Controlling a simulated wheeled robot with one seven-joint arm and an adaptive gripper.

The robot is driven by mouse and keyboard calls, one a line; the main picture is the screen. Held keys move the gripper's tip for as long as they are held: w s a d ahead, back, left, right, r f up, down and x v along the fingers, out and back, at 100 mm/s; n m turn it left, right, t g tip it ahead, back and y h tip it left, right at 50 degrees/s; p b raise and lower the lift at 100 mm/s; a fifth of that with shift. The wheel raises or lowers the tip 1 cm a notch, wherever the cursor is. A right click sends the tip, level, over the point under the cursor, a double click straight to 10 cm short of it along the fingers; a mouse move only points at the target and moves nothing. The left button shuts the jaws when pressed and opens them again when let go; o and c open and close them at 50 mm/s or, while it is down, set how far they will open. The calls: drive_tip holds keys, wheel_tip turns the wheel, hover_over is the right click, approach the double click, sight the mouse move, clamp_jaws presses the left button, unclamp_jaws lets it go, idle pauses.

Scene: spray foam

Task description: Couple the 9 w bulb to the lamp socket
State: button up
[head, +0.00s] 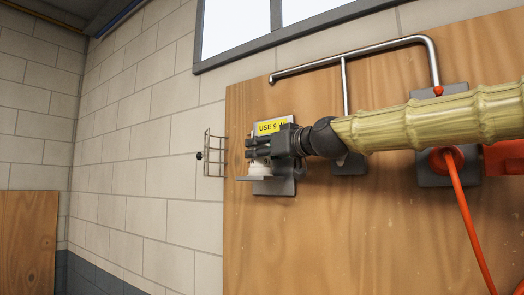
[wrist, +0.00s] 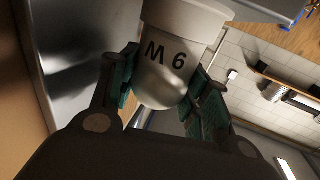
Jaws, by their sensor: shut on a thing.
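The 9 W bulb (wrist: 168,62) is pale, with "9 W" printed upside down on its side in the wrist view. My gripper (wrist: 165,88) is shut on it, with teal pads on both sides. In the head view my gripper (head: 272,150) is at the lamp fixture on the wooden board and covers much of it. The fixture's grey plate (head: 287,187) and yellow "USE 9 W" label (head: 271,127) show around it. A small white part shows below the fingers. The lamp socket is not clearly visible, and I cannot tell whether the bulb touches it.
An open wire guard (head: 216,155) sticks out left of the fixture. A metal pipe (head: 350,57) runs above my arm. To the right are a grey plate with an orange plug (head: 447,160) and a hanging orange cord (head: 472,230). The block wall (head: 150,200) at left is clear.

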drive_tip(key=o, duration=1.1)
drive_tip(key=shift+f, duration=0.1)
drive_tip(key=v, duration=0.7)
drive_tip(key=shift+s+d, duration=0.2)
drive_tip(key=shift+s, duration=0.05)
drive_tip(key=shift+f, duration=0.1)
